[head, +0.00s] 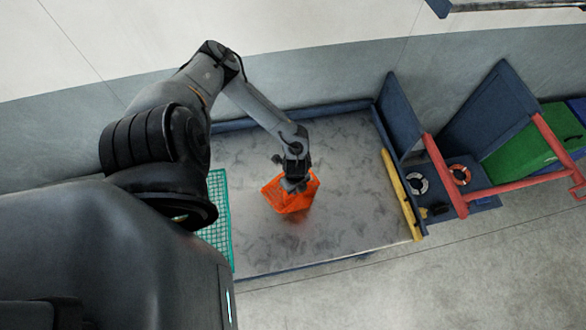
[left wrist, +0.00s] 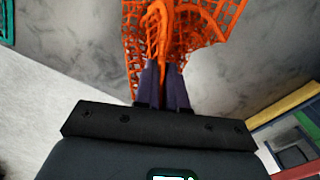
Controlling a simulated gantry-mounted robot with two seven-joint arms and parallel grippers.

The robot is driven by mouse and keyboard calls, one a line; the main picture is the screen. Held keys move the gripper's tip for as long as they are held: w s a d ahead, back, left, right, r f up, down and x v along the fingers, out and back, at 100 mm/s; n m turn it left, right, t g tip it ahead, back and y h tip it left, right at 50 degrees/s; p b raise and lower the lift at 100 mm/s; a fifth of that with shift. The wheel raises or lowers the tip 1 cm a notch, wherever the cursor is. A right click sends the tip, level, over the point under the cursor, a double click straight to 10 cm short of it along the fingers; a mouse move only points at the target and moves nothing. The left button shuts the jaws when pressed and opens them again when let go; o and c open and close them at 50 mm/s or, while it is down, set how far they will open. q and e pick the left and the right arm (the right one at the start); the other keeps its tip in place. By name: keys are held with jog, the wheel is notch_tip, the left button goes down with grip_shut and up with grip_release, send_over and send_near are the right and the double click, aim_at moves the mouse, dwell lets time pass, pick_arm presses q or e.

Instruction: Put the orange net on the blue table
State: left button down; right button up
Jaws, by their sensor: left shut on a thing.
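The orange net (head: 291,194) is in the middle of the head view, over a grey, scuffed tabletop with a blue edge, the blue table (head: 345,165). My left gripper (head: 293,184) is shut on the net from above. In the left wrist view the two dark fingers (left wrist: 162,85) pinch a bunched fold of the orange net (left wrist: 190,25), which spreads out beyond them. I cannot tell whether the net's lower part touches the tabletop. My right gripper is not in view.
A teal net (head: 219,220) lies at the table's left end. A yellow bar (head: 402,195) edges the right end. The tabletop right of the net is clear.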

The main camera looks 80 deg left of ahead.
pick_arm(q)
jog(key=d+f, duration=0.4)
jog(key=d, duration=0.1)
jog(key=d+f, duration=1)
jog(key=shift+d, duration=0.1)
jog(key=c, duration=0.9)
grip_release()
jog(key=shift+r, duration=0.1)
